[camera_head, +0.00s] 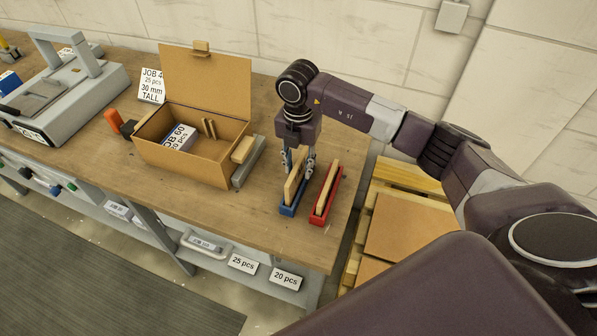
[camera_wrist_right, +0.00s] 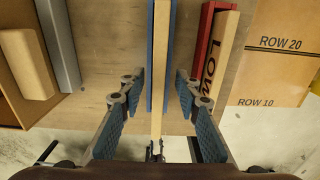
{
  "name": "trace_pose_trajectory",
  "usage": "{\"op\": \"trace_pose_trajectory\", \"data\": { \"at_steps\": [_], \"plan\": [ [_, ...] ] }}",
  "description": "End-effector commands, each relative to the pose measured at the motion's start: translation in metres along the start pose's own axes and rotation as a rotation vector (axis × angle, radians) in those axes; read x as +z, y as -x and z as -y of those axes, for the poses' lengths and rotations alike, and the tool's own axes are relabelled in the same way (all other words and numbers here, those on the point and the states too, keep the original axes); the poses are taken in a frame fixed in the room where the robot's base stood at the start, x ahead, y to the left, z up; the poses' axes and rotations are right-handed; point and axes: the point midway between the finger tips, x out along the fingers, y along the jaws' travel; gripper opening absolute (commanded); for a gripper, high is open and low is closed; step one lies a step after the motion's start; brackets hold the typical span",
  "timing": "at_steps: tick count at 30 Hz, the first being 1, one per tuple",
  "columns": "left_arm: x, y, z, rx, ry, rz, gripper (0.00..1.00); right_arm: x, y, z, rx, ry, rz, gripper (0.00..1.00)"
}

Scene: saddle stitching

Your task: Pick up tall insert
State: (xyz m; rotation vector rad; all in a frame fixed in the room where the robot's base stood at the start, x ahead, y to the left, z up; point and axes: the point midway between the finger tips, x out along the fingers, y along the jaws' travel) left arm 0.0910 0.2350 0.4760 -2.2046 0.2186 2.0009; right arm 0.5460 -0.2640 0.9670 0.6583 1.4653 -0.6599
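The tall insert (camera_head: 293,188) is a thin pale wooden board standing upright in a blue holder (camera_head: 288,211) near the right end of the bench. My right gripper (camera_head: 299,170) points down over it. In the right wrist view, the tall insert (camera_wrist_right: 160,60) runs between the two fingers of the right gripper (camera_wrist_right: 158,88). A gap shows on each side, so the gripper is open around the board and not clamped on it. The blue holder (camera_wrist_right: 150,55) shows along both sides of the board. My left gripper is not in view.
A red holder (camera_head: 318,220) with a lower wooden insert (camera_head: 326,190), marked LOW, stands close on the right. An open cardboard box (camera_head: 185,168) is on the left, with a grey block (camera_head: 248,166) beside it. The bench's right edge is near.

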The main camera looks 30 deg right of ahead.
Motion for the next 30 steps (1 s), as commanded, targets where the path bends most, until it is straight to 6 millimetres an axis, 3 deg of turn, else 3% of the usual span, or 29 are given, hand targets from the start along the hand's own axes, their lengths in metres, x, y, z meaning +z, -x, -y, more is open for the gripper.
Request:
{"op": "trace_pose_trajectory", "data": {
  "at_steps": [2,7,15,23,30],
  "plan": [
    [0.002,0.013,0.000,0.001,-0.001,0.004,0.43,0.001,-0.008,0.001,-0.003,-0.001,-0.005,0.30],
    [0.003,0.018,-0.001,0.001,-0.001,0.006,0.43,0.002,-0.029,0.001,0.000,0.000,-0.003,0.30],
    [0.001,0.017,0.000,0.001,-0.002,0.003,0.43,0.002,-0.034,0.000,0.002,0.002,-0.001,0.30],
    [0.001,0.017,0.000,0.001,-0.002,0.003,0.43,0.002,-0.033,0.000,0.002,0.002,-0.001,0.02],
    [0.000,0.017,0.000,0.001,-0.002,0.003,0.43,0.002,-0.033,0.000,0.002,0.002,-0.001,0.00]
  ]
}}
